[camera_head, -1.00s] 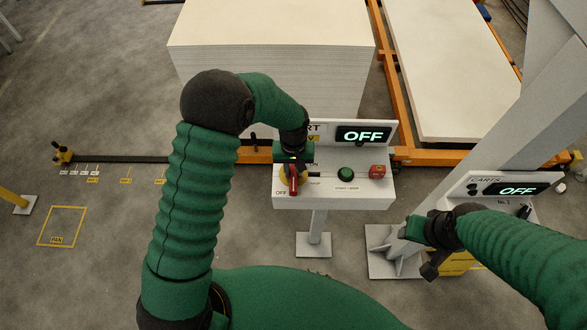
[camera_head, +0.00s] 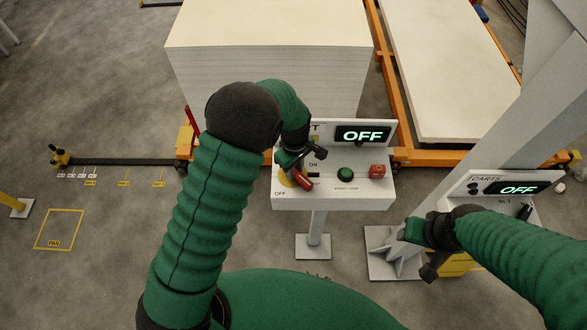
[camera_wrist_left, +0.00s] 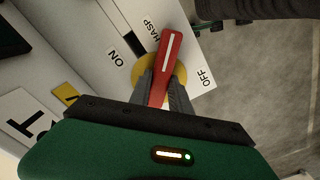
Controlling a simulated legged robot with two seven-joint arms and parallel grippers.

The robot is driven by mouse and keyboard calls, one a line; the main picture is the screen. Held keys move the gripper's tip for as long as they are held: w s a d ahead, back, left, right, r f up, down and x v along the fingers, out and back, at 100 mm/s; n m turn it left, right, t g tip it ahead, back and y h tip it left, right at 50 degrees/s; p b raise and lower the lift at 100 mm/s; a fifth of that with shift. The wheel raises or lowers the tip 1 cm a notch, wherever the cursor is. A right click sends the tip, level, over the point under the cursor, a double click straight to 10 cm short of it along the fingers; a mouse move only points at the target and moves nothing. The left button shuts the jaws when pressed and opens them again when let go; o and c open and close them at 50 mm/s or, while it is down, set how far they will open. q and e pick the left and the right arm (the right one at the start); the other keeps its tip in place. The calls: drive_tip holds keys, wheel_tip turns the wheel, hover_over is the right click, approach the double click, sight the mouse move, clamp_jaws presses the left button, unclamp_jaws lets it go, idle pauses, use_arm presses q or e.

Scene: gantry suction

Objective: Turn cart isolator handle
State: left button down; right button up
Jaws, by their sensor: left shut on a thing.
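The red isolator handle (camera_wrist_left: 166,65) with a white stripe sits on a yellow round plate (camera_wrist_left: 181,75) between the ON and OFF labels in the left wrist view. My left gripper (camera_wrist_left: 165,88) is shut on the handle, one finger on each side of it. In the head view the handle (camera_head: 303,180) shows at the left of the white control panel (camera_head: 340,200), below my left gripper (camera_head: 296,168). The panel's display (camera_head: 362,135) reads OFF. My right gripper (camera_head: 424,250) hangs in front of the second panel at the right; its fingers are too unclear to judge.
A second panel (camera_head: 530,205), also reading OFF, stands by a grey slanted column (camera_head: 480,120). A large board stack (camera_head: 270,70) is behind. The floor at left is mostly clear.

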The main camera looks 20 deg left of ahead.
use_arm(q)
drive_tip(key=n, duration=0.2)
drive_tip(key=n+p, duration=0.1)
drive_tip(key=n, duration=0.1)
drive_tip(key=shift+w+d+n, duration=0.1)
drive_tip(key=shift+d+n, duration=0.1)
drive_tip(key=shift+n, duration=0.1)
drive_tip(key=n+p, duration=0.1)
drive_tip(key=n, duration=0.3)
drive_tip(key=shift+w, duration=0.2)
drive_tip(key=shift+w+n, duration=0.1)
drive_tip(key=shift+n, duration=0.2)
drive_tip(key=c, duration=1.5)
unclamp_jaws()
drive_tip(key=o, duration=0.3)
drive_tip(key=shift+d, duration=0.1)
drive_tip(key=shift+r, duration=0.1)
